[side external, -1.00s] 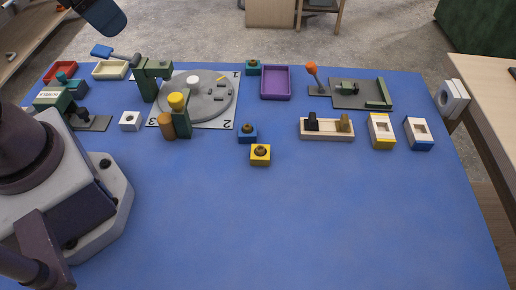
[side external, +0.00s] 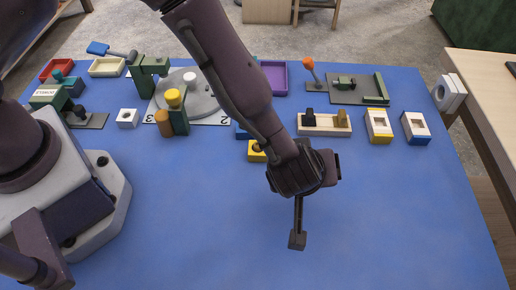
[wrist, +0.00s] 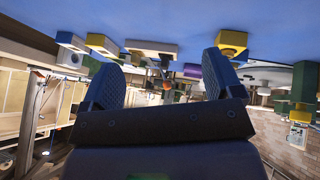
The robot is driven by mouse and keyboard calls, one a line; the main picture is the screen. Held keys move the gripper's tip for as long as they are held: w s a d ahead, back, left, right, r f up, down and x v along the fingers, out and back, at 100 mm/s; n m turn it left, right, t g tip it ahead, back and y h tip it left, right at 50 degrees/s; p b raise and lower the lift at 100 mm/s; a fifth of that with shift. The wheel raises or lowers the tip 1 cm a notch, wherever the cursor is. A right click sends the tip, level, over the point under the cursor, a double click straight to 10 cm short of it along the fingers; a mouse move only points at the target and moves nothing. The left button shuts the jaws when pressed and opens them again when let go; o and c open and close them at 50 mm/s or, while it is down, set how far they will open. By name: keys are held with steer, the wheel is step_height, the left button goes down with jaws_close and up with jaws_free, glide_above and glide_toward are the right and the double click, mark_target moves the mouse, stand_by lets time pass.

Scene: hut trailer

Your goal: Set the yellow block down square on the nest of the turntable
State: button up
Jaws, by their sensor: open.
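The yellow block (side external: 256,152) stands on the blue table, partly hidden behind my arm in the side view. In the wrist view it (wrist: 231,41) shows beyond the right finger, apart from it. The turntable (side external: 203,104) is a grey disc on a white numbered plate at the back left, with a white hub. My arm covers its right part, and I cannot make out the nest. My gripper (wrist: 163,72) is open and empty, its fingers wide apart in the wrist view. In the side view its fingertip (side external: 298,240) points down over bare table, in front and right of the block.
A green post with a yellow top (side external: 176,112) stands before the turntable. A wooden rack (side external: 324,125) and two white-topped blocks (side external: 379,124) (side external: 415,127) stand at the right. The table's front is clear.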

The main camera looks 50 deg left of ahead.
steer(key=s+a+r+n+g+y, duration=0.2)
steer(key=s+a+n+y, duration=0.1)
steer(key=a+y, duration=0.25)
steer(key=x, duration=0.7)
steer(key=shift+w+a+f, duration=0.15)
steer(key=shift+a+f, duration=0.05)
steer(key=shift+a, duration=0.15)
steer(key=shift+f+x, duration=0.2)
steer(key=shift+x, duration=2.5)
steer(key=shift+d, duration=0.15)
steer(key=shift+c, duration=0.2)
steer(key=c, duration=1.2)
steer(key=shift+c, duration=0.2)
